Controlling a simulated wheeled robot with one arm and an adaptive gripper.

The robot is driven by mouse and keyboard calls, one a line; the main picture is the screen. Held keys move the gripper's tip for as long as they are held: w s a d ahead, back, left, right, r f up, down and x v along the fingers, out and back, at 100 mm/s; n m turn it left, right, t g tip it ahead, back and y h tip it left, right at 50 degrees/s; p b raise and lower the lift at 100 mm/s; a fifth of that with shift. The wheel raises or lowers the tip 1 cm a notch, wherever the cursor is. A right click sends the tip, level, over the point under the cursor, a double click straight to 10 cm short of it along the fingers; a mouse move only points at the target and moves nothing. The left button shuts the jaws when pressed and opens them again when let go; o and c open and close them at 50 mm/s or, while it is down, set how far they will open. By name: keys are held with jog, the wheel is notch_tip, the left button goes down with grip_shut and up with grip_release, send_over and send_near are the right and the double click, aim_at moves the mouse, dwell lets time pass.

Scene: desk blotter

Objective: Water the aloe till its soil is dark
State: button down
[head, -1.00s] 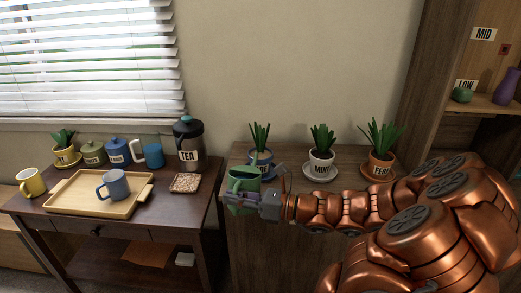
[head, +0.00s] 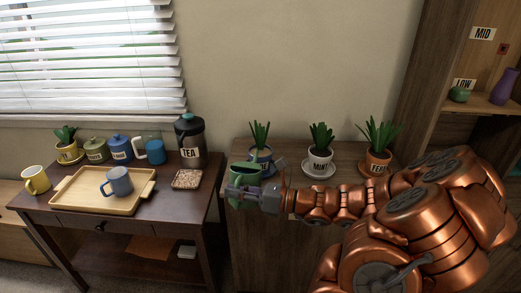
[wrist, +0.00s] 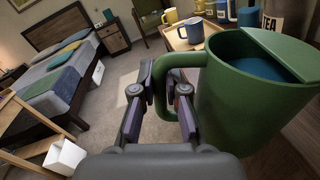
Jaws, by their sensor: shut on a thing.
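My gripper (head: 240,194) is shut on the handle of a green watering can (head: 244,172). In the wrist view the can (wrist: 255,105) fills the right side, and its handle (wrist: 163,78) passes between the gripper fingers (wrist: 160,92). Blue water (wrist: 262,69) shows inside the can, under a part-covered top. The can is in the air at the left front of the plant cabinet, just left of a blue pot (head: 262,165) with a green spiky plant. That pot's label is partly hidden, so I cannot read it fully. Its soil is not visible.
A white MINT pot (head: 318,162) and an orange FERN pot (head: 378,160) stand on saucers to the right. The dark table (head: 150,212) at left holds a tray (head: 75,200) with a mug, a black TEA jar (head: 190,140), canisters and a yellow-potted plant (head: 68,150).

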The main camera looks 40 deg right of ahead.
aim_at(237, 205)
jog(key=shift+w+d+r+m+p, duration=0.2)
jog(key=shift+d+r+m+p, duration=0.1)
jog(key=shift+r+p, duration=0.4)
jog(key=shift+w+d+r+m+p, duration=0.25)
jog(key=shift+r+p, duration=0.2)
jog(key=shift+p, duration=0.4)
dwell(1.4)
jog(key=shift+n, duration=0.75)
jog(key=f+b, duration=0.1)
jog(key=a+f+b, duration=0.1)
jog(key=b, duration=0.1)
jog(key=s+f+b, duration=0.1)
jog(key=f+b, duration=0.1)
jog(key=shift+s+a, duration=0.1)
jog(key=shift+a, duration=0.1)
jog(key=f+b, duration=0.1)
jog(key=b, duration=0.3)
jog(key=a+f+n+b, duration=0.1)
jog(key=b, duration=0.3)
jog(key=shift+s, duration=0.35)
jog(key=shift+r, duration=0.3)
jog(key=shift+f, duration=0.15)
jog(key=f+b, duration=0.1)
jog(key=b, duration=0.1)
jog(key=f+n+b, duration=0.1)
jog(key=f+b, duration=0.1)
jog(key=b, duration=0.1)
jog(key=shift+s+a+n+b, duration=0.35)
jog(key=shift+n, duration=0.05)
